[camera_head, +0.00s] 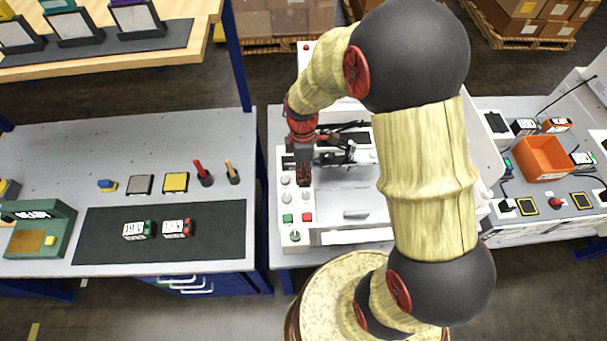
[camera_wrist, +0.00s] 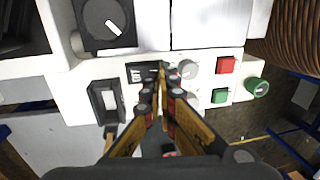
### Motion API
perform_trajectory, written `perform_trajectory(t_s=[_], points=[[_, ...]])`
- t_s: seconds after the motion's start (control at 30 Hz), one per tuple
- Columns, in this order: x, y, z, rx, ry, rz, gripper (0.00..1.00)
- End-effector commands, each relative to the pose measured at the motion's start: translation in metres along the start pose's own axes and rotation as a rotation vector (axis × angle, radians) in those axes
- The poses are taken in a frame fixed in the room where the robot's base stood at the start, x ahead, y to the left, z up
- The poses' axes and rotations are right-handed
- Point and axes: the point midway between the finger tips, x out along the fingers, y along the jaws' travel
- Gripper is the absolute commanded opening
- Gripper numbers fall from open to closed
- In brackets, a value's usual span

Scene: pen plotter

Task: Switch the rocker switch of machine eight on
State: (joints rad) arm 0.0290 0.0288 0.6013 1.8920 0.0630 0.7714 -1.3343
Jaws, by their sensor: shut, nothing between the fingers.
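The machine (camera_head: 350,205) is a white pen plotter with a control panel along its left side. In the wrist view, a black-framed rocker switch (camera_wrist: 107,102) sits on the white panel (camera_wrist: 72,90), left of my fingers; which way it is tipped is unclear. A second dark rectangular fitting (camera_wrist: 137,73) with pale marks is partly hidden by my fingertips. My gripper (camera_wrist: 163,72) is shut and empty, its tips over the panel beside that fitting; contact cannot be told. In the head view my gripper (camera_head: 304,181) points down at the panel. No number eight is readable.
Near the tips are a grey knob (camera_wrist: 188,68), a red button (camera_wrist: 226,65), a green button (camera_wrist: 220,96) and a green-collared control (camera_wrist: 258,87). A black dial (camera_wrist: 105,20) is at the upper left. A workbench (camera_head: 60,150) stands to the left.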

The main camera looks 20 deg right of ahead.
Motion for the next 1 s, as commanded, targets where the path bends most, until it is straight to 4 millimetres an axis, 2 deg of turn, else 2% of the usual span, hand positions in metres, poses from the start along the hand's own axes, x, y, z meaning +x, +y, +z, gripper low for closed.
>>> perform_trajectory(t_s=[0.17, 0.37, 0.67, 1.0], points=[[0.002, -0.001, 0.000, -0.001, -0.001, 0.016, 0.00], [0.012, -0.004, 0.000, 0.000, -0.002, 0.114, 0.00], [0.008, -0.002, 0.000, 0.001, -0.002, 0.111, 0.00], [0.002, 0.009, 0.000, 0.001, -0.002, 0.110, 0.00]])
